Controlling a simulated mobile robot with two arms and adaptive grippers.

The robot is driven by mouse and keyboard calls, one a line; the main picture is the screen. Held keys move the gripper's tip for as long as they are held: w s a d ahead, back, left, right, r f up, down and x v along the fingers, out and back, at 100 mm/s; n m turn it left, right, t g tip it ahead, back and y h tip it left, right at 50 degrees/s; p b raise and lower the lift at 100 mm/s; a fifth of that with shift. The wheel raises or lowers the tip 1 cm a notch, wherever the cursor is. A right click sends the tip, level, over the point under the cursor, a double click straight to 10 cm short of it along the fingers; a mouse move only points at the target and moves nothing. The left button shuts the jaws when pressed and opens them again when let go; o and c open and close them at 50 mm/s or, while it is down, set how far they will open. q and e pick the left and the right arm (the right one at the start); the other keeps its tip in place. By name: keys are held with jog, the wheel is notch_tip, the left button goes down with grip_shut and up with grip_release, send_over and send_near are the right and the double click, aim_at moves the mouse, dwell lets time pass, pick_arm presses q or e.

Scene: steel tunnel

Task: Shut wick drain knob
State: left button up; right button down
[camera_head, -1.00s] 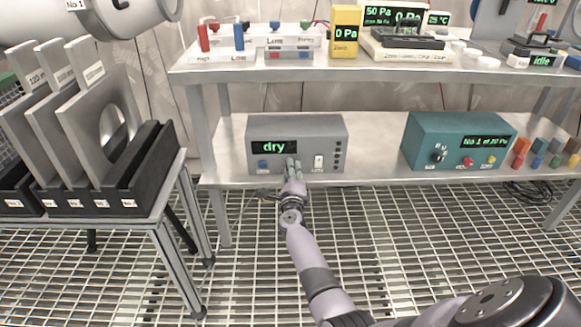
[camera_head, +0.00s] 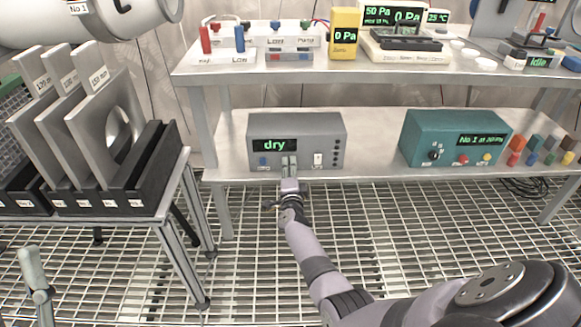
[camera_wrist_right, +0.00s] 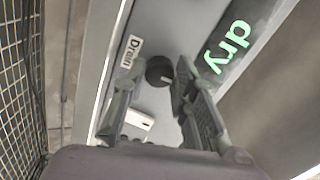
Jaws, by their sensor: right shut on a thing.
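The grey box (camera_head: 318,132) with a green "dry" display stands on the lower shelf. Its dark drain knob (camera_wrist_right: 159,70), with a pale pointer line and a "Drain" label beside it, shows in the right wrist view. My right gripper (camera_head: 289,162) is at the front of this box, and its fingers hide the knob in the head view. In the right wrist view the fingers (camera_wrist_right: 153,78) are on either side of the knob, shut on it. My left gripper (camera_head: 33,268) shows partly at the lower left, far from the box; its jaw state is unclear.
A teal box (camera_head: 455,138) stands right on the same shelf. A rack of plates (camera_head: 105,205) stands left. The grating floor ahead is open.

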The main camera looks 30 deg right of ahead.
dwell(0.3)
jog(key=c, duration=1.3)
grip_release()
jog(key=v, duration=0.7)
jog(key=shift+s+a, duration=0.2)
